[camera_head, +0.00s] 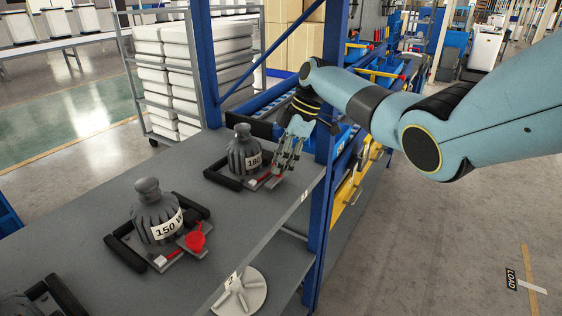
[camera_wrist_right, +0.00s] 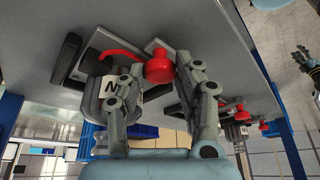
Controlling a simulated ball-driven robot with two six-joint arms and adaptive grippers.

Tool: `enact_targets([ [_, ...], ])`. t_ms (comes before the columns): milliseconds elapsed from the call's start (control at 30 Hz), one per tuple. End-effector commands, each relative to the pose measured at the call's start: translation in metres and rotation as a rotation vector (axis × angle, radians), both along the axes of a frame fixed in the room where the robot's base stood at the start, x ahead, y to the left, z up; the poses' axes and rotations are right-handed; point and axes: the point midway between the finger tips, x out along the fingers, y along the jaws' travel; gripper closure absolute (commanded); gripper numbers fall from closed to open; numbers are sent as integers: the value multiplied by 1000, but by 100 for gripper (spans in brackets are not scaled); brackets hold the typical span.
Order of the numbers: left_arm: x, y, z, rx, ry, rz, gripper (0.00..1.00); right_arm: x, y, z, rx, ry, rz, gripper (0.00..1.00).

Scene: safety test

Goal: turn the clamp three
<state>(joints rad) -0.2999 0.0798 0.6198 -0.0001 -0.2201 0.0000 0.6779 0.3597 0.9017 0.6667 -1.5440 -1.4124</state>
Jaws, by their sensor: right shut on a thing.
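Clamp three, with a red handle (camera_head: 264,180), sits at the far station of the grey shelf by a small number plate (camera_head: 305,195). A dark ribbed weight (camera_head: 243,152) with a white label stands upright beside it. My right gripper (camera_head: 283,163) is at this clamp, its fingers pointing down. In the right wrist view, its fingers (camera_wrist_right: 180,75) are on both sides of the clamp's red knob (camera_wrist_right: 158,68), shut on it. A grey jointed hand, apparently my left gripper (camera_wrist_right: 304,60), shows small at the right edge there; its finger opening is unclear.
A second weight (camera_head: 157,212), labelled 150, stands nearer with its own red clamp knob (camera_head: 194,241). Another dark fixture (camera_head: 40,298) is at the lower left. A blue upright post (camera_head: 322,225) stands at the shelf's right edge, close to my right arm.

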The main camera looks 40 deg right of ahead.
Motion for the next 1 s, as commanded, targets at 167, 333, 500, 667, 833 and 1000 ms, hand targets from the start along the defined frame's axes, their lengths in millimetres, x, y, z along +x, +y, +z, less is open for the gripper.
enact_targets([
  [167, 0, 0, 0, 0, 0, 0, 60, 0, 0, 0, 0, 0, 1, 100],
  [333, 0, 0, 0, 0, 0, 0, 60, 0, 0, 0, 0, -1, 0, 47],
  [500, 0, 0, 0, 0, 0, 0, 60, 0, 0, 0, 0, -1, 0, 46],
  [667, -1, 1, 0, 2, 1, 0, 60, 0, -1, 3, -1, -1, -2, 46],
  [833, 0, 1, 0, 1, 0, 0, 60, -3, -11, 26, -4, -4, -1, 46],
  [1000, 0, 0, 0, 0, 0, 0, 60, -8, -25, 63, -4, -5, -1, 46],
])
